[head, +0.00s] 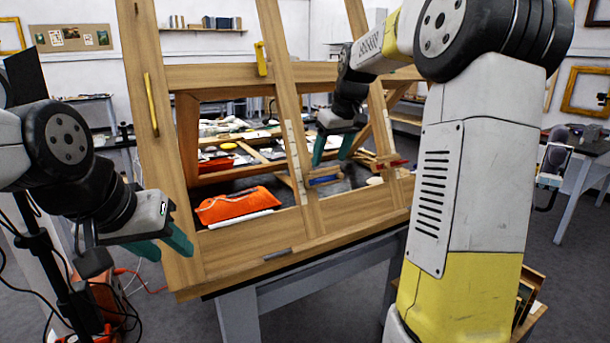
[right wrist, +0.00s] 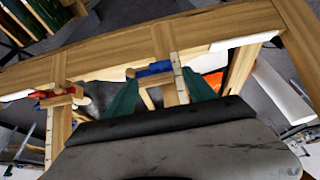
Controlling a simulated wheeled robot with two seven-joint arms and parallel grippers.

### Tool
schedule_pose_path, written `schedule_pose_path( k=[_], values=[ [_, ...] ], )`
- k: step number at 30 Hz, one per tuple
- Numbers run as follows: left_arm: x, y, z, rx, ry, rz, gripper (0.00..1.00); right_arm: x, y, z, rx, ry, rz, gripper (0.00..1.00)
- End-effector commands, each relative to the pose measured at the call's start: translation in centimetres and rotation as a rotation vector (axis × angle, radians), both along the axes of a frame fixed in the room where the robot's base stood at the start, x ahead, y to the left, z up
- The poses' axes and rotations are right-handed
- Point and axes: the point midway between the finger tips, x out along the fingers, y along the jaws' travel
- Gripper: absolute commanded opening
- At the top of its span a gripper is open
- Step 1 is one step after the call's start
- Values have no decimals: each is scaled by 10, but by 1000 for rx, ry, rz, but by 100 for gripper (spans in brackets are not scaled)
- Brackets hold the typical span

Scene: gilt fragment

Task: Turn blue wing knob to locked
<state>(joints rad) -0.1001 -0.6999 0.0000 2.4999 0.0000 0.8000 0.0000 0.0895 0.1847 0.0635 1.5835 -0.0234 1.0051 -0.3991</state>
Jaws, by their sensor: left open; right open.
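The blue wing knob (head: 323,181) sits on the wooden frame, low beside an upright bar, in the head view. It also shows in the right wrist view (right wrist: 154,69), lying crosswise on a wooden piece. My right gripper (head: 331,157) is open and empty, with its teal fingers just above the knob in the head view. In the right wrist view, the knob appears between the two fingertips (right wrist: 160,78). I cannot tell whether they touch it. My left gripper (head: 170,247) is open and empty, left of the frame's lower corner.
A red knob (head: 397,163) sits on the frame farther right. The wooden frame (head: 250,246) stands on a grey table. An orange pouch (head: 236,205) and a white bar (head: 240,219) lie behind its lower rail. Uprights flank my right gripper.

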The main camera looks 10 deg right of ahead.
Motion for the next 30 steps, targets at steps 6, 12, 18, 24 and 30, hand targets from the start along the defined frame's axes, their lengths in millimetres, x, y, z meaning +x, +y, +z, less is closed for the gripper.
schedule_pose_path(
  k=[6, 12, 18, 24, 30],
  values=[
    [0, 0, 0, 0, 0, 0, 41, 11, 5, -33, 0, 4, 1, 64],
    [0, 0, 0, 0, 0, 0, 41, 21, 9, -57, 0, 2, 0, 64],
    [0, 0, 0, 0, 0, 0, 41, 25, 10, -67, 0, 0, 0, 64],
    [0, 0, 0, 0, 0, 0, 41, 25, 10, -67, 0, 0, 0, 64],
    [0, 0, 0, 0, 0, 0, 41, 25, 10, -66, 0, 0, 0, 26]
  ],
)
